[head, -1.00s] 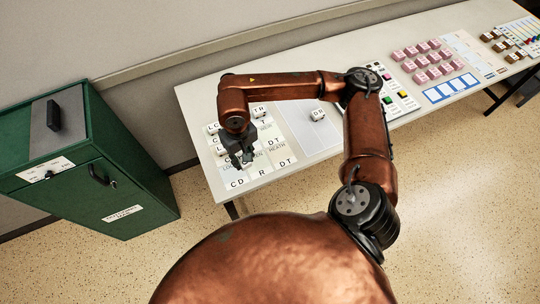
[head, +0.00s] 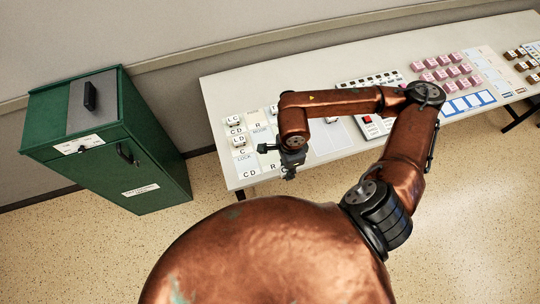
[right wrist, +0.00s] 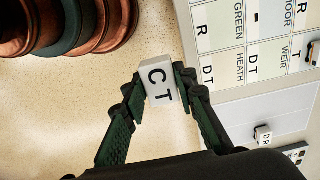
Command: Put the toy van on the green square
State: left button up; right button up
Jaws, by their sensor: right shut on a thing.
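I see no toy van and no plain green square in these views. My right gripper (head: 290,166) is at the front edge of the table's left end. In the right wrist view the same gripper (right wrist: 158,84) is shut on a white block lettered "CT" (right wrist: 160,86), near the board's edge. The block is hidden in the head view. My left gripper is not in view.
A long pale table (head: 222,92) carries pink blocks (head: 447,66) and brown blocks (head: 521,65) farther right.

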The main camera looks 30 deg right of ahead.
jog(key=w+f+p, duration=0.1)
jog(key=w+f, duration=0.3)
jog(key=w, duration=0.5)
send_over(270, 157)
jog(key=f, duration=0.5)
jog(key=shift+s+a, duration=0.15)
jog(key=shift+s, duration=0.25)
jog(key=shift+w+f, duration=0.25)
jog(key=shift+f, duration=0.1)
notch_tip(270, 157, down, 3)
jog(key=shift+w+p, duration=0.1)
jog(key=shift+p, duration=0.25)
jog(key=shift+f, duration=0.25)
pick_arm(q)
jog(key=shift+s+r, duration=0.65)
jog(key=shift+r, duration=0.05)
pick_arm(e)
jog(key=o, duration=1.1)
jog(key=shift+c, duration=0.2)
